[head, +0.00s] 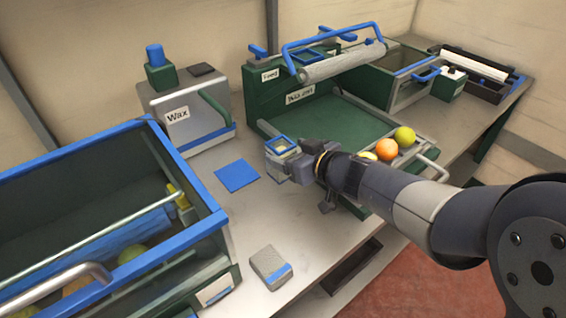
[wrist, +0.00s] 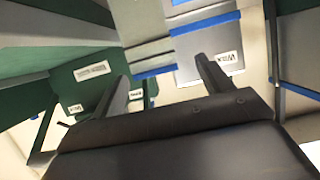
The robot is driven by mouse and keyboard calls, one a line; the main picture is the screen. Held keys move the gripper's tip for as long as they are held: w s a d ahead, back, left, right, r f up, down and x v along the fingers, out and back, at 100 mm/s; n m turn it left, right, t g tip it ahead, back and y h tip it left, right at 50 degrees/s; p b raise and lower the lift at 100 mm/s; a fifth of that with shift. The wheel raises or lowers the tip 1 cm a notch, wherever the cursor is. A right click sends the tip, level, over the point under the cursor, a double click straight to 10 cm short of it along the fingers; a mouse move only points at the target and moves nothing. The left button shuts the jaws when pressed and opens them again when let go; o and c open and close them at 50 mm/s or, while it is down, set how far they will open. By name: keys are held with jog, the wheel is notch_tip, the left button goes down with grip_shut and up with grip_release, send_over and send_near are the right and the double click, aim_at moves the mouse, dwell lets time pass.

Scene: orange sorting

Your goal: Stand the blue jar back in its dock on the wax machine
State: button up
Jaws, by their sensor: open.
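The wax machine (head: 180,115), a grey box labelled "Wax", stands at the back left of the bench; it also shows in the wrist view (wrist: 205,50). A blue cylinder (head: 155,54), which looks like the blue jar, stands upright in a green block (head: 161,76) on top of the machine's left side. My gripper (head: 294,166) is open, out over the middle of the bench, to the right and front of the machine and well apart from the jar. Its two fingers are spread in the wrist view (wrist: 163,68). I cannot make out the jar in the wrist view.
A small box with a blue rim (head: 282,146) is right by my fingertips; I cannot tell if they touch. A blue square (head: 237,176) and a grey block (head: 270,267) lie on the bench. A blue-edged bin (head: 215,222) stands left, a green tray with fruit (head: 330,125) behind.

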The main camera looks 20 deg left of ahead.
aim_at(276, 144)
jog(key=x, duration=0.3)
jog(key=b+x, duration=0.1)
jog(key=x, duration=0.2)
jog(key=shift+w+a+r, duration=0.15)
jog(key=shift+w+a, duration=0.05)
jog(key=shift+w, duration=0.2)
jog(key=shift+c, duration=0.5)
jog(key=shift+r, duration=0.1)
jog(key=c, duration=1.2)
notch_tip(276, 144, up, 10)
jog(key=p, duration=0.6)
jog(key=shift+p, duration=0.3)
jog(key=shift+d, duration=0.1)
